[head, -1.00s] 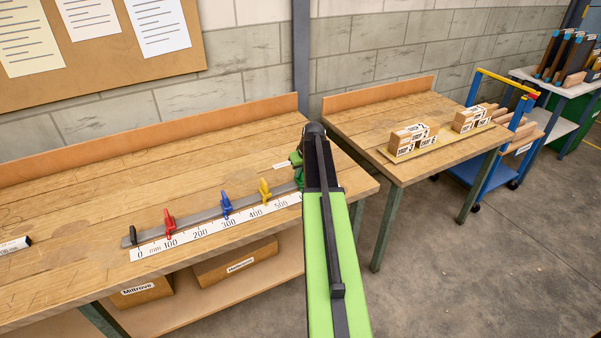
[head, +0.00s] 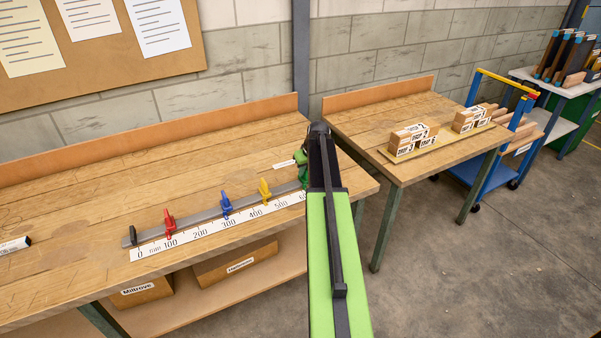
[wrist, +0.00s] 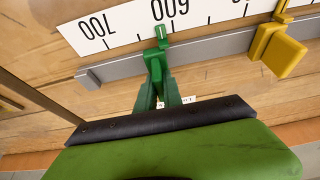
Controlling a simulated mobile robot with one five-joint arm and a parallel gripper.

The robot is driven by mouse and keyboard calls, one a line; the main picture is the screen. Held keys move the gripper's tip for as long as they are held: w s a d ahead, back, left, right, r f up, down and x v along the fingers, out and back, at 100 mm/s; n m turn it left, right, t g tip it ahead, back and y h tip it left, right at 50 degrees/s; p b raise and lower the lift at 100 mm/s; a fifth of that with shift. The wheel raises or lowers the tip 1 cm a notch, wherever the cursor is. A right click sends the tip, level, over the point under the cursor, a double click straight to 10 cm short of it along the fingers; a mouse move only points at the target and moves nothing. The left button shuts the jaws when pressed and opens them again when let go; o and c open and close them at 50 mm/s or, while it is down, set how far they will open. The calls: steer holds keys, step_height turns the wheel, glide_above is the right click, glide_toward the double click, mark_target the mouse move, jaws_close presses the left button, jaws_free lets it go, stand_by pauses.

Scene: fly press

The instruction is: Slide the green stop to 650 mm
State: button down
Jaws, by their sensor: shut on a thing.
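The green stop (wrist: 161,33) sits on the grey rail (wrist: 215,47) by the white scale (wrist: 120,28). In the wrist view, where the scale appears upside down, its pointer lies between 600 and 700, nearer 600. My gripper (wrist: 157,78) is shut on the green stop. In the head view the green stop (head: 303,181) shows just left of my arm, which hides the scale's high end. The yellow stop (head: 264,190), the blue stop (head: 226,204) and the red stop (head: 169,218) stand farther left on the rail.
A dark end piece (head: 132,235) stands at the zero end. The workbench (head: 90,190) is clear behind the rail, apart from a small white label (head: 284,164). A second table (head: 350,125) with wooden blocks (head: 413,137) stands to the right.

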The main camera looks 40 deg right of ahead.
steer(key=d, duration=0.3)
steer(key=shift+s+d, duration=0.1)
steer(key=shift+s, duration=0.3)
steer(key=c, duration=1.5)
jaws_free()
steer(key=p+v, duration=1.6)
steer(key=v, duration=0.1)
steer(key=shift+r, duration=0.2)
